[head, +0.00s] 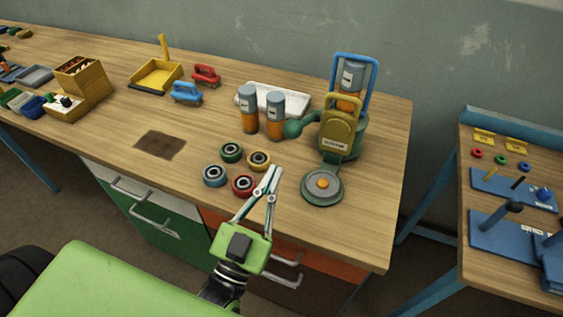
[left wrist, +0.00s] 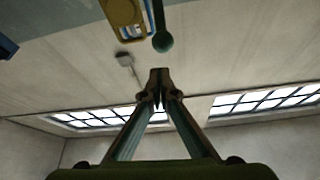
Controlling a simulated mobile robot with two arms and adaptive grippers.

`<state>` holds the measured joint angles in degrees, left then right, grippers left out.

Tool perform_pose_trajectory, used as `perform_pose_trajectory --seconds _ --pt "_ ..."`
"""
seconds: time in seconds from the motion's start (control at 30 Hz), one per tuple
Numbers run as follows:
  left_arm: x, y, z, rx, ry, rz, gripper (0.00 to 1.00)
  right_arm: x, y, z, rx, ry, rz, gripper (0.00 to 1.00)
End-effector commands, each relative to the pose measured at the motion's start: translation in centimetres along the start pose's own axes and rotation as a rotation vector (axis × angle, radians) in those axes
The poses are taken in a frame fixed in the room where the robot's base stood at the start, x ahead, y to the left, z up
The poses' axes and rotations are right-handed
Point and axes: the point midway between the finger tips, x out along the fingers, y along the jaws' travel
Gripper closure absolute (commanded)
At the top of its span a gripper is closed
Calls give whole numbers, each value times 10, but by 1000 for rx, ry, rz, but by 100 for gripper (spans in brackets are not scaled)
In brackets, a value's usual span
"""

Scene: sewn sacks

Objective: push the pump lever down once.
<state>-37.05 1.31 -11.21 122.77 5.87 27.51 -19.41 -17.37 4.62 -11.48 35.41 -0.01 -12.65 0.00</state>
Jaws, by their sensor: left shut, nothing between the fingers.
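The pump (head: 335,140) is a green machine with a yellow front plate (head: 340,127) and a blue hoop at its back. Its lever appears to be the green arm with a round knob (head: 293,129) sticking out to the left. In the left wrist view the knob (left wrist: 162,42) hangs near the top, beside the yellow plate (left wrist: 125,12). My left gripper (head: 273,172) is shut and empty, tips together, in front of and below the knob in the picture, apart from it. Its fingertips (left wrist: 160,74) also show in the left wrist view, which looks upward. My right gripper is not in view.
Several coloured rings (head: 232,152) lie left of my gripper. A round grey dish (head: 322,186) with an orange centre sits at the pump's front. Two orange-and-grey cylinders (head: 249,110) stand close left of the knob. The table's front edge passes under my arm.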

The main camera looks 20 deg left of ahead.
Motion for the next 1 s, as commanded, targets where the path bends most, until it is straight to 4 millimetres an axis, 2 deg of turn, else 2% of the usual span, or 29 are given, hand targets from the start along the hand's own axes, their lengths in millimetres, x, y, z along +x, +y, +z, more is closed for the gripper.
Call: perform_pose_trajectory --seconds 0.03,0.1,0.27,1.0 --pt "-11 1 4 0 -3 1 100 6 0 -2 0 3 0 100" --pt "-20 1 3 0 -1 1 100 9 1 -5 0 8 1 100" --pt "-32 0 1 0 2 0 100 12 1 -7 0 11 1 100" --pt "-34 0 0 0 4 -1 100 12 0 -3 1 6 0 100"
